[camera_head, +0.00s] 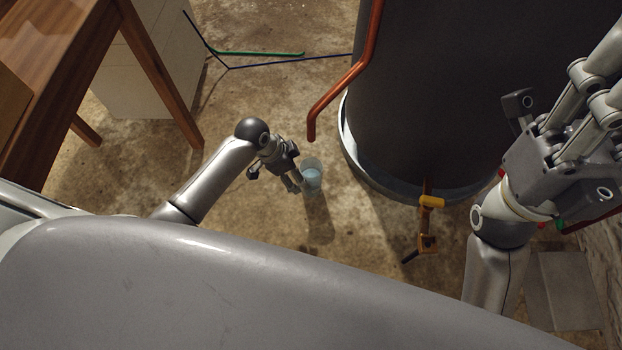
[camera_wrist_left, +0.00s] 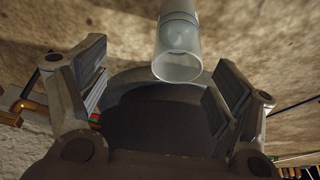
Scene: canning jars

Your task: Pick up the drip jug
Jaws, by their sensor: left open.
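The drip jug is a small clear cup-like vessel (camera_head: 312,176) with pale blue contents, below the open end of a copper pipe (camera_head: 312,133) in the head view. My left gripper (camera_head: 292,180) is just left of it, with its fingers pointing at it. In the left wrist view the jug (camera_wrist_left: 178,48) shows at the top, beyond the spread fingers of the left gripper (camera_wrist_left: 160,82), with a gap to each finger. It is not held. My right gripper (camera_head: 560,130) is raised at the right, far from the jug; its fingertips are partly cut off.
A wooden table (camera_head: 75,75) and a pale cabinet (camera_head: 150,70) stand at the upper left. A green and blue rod-like thing (camera_head: 260,53) lies behind.

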